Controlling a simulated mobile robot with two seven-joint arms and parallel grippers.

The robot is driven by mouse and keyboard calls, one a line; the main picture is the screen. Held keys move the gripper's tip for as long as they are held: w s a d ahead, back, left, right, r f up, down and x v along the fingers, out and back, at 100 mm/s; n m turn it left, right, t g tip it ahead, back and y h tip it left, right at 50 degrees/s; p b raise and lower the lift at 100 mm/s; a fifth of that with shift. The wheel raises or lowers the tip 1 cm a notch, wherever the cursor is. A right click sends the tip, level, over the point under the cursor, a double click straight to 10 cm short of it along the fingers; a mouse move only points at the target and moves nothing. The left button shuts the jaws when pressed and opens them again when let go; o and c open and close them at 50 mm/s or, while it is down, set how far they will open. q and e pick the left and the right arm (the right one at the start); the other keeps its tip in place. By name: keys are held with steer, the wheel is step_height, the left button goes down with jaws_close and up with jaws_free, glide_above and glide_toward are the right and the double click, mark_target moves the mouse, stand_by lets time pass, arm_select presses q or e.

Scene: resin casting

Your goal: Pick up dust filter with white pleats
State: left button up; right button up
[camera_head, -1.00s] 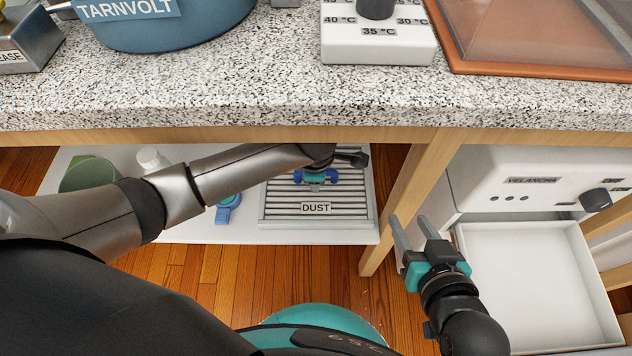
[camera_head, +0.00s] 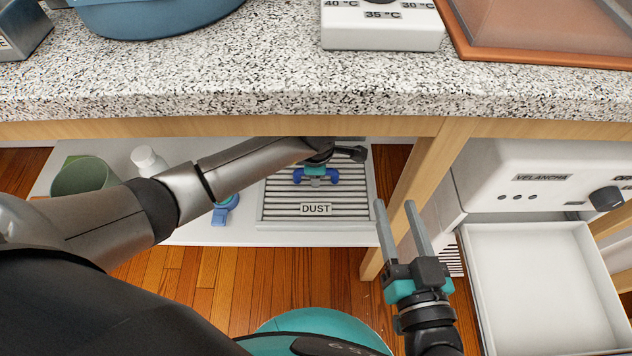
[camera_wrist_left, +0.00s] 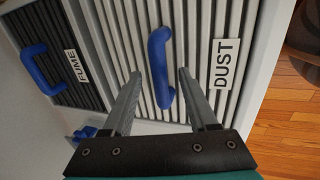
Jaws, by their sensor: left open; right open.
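The dust filter with white pleats (camera_head: 280,208) lies under the counter on a white shelf. It has a pale frame, a DUST label and a blue handle (camera_head: 322,181). In the left wrist view the dust filter (camera_wrist_left: 200,40) fills the middle, with the handle (camera_wrist_left: 158,62) upright. My left gripper (camera_wrist_left: 159,73) is open, one finger on each side of the handle's lower part; contact is not clear. In the head view my left arm hides part of the filter's far side. My right gripper (camera_head: 395,203) is open and empty, right of the filter near the wooden leg.
A green cup (camera_head: 82,177), a white bottle (camera_head: 148,161) and a blue item (camera_head: 222,214) are on the shelf. A wooden leg (camera_head: 425,175) and an open white drawer (camera_head: 540,250) are at the right.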

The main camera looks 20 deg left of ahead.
arm_select(q)
jaws_close()
stand_by(0.4)
stand_by(1.0)
